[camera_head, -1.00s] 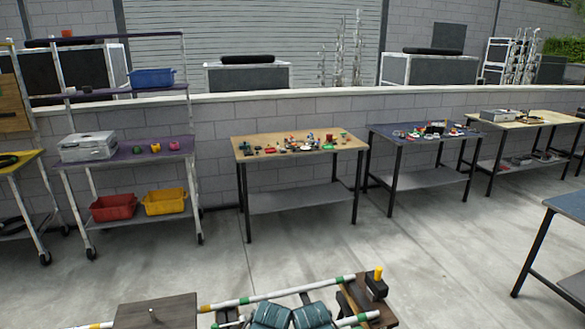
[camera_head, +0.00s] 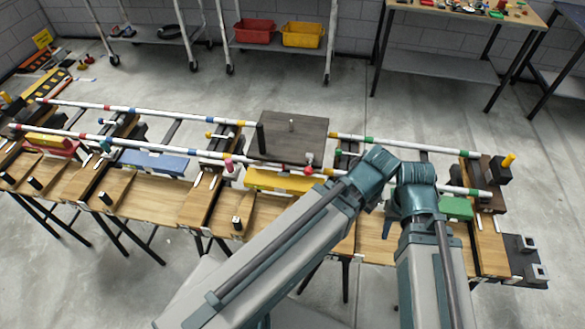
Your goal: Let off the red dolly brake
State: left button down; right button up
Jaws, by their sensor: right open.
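A dark, flat dolly (camera_head: 290,132) stands on the striped rails in the middle of the head view, with a small upright peg on top. A small red knob (camera_head: 308,170) shows at its near right edge by the front rail; whether it is the brake I cannot tell. A pink knob (camera_head: 228,163) stands further left on the front rail. My right gripper (camera_head: 388,224) is small, partly hidden by my arm and open, well right of the knob. My left gripper cannot be made out.
Striped rails (camera_head: 420,147) run across wooden bench tops (camera_head: 150,196). Yellow (camera_head: 285,181), blue (camera_head: 155,163), red (camera_head: 50,147) and green (camera_head: 455,208) blocks lie near them. A dark post with a yellow top (camera_head: 500,168) stands at the right end.

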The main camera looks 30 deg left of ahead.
aim_at(308, 171)
jog(key=k+j, duration=0.25)
jog(key=j, duration=0.15)
jog(key=k+j, duration=0.55)
jog(key=j, duration=0.2)
